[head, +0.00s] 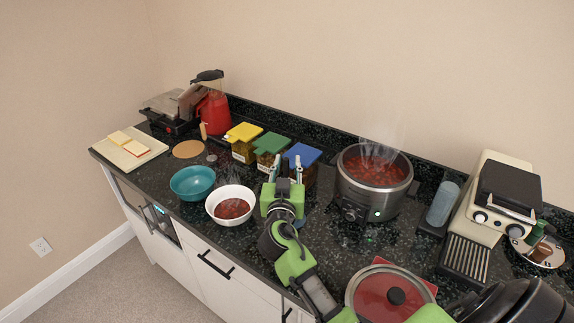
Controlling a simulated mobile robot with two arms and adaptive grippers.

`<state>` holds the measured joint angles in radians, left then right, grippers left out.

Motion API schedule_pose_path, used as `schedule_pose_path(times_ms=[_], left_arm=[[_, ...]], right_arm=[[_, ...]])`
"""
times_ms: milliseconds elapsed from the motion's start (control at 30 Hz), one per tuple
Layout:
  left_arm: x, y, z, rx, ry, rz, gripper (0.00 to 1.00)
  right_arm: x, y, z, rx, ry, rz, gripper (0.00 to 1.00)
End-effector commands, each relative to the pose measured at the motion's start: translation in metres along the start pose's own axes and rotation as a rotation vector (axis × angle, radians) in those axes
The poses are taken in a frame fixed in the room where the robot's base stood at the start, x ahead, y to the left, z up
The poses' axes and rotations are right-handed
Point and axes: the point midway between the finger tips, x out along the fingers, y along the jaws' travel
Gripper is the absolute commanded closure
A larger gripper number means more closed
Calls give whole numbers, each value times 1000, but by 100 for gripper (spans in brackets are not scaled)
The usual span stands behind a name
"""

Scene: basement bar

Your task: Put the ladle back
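My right gripper (285,168) is above the counter between the white bowl and the slow cooker. Its two pale fingers stand apart, with nothing visible between them. The silver slow cooker (350,197) is uncovered and steaming, filled with red chili (375,168). The white bowl (215,203) holds chili and lies left of the gripper. I cannot make out a ladle for certain. A small bluish object (299,223) shows partly behind my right wrist; the arm hides most of it. My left gripper is not in view.
A teal bowl (193,182) and yellow-, green- and blue-lidded containers (243,152) stand left. A glass lid (384,297) lies on a red mat (424,286) in front. Counter space is tight.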

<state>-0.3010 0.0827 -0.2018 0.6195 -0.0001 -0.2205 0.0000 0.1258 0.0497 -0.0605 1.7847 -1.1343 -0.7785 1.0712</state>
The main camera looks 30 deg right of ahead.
Motion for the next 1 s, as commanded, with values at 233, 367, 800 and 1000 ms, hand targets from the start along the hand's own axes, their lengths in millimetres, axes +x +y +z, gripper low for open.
schedule_pose_path(times_ms=[233, 367, 800, 1000], left_arm=[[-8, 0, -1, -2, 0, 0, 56], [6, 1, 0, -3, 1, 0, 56], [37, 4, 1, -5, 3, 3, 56], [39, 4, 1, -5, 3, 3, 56]], right_arm=[[0, 0, -7, -1, 1, 0, 73], [-22, -1, 1, 3, -2, -2, 73], [-108, 0, 0, 1, -1, -1, 73], [-120, 0, -3, 2, 1, 0, 73]])
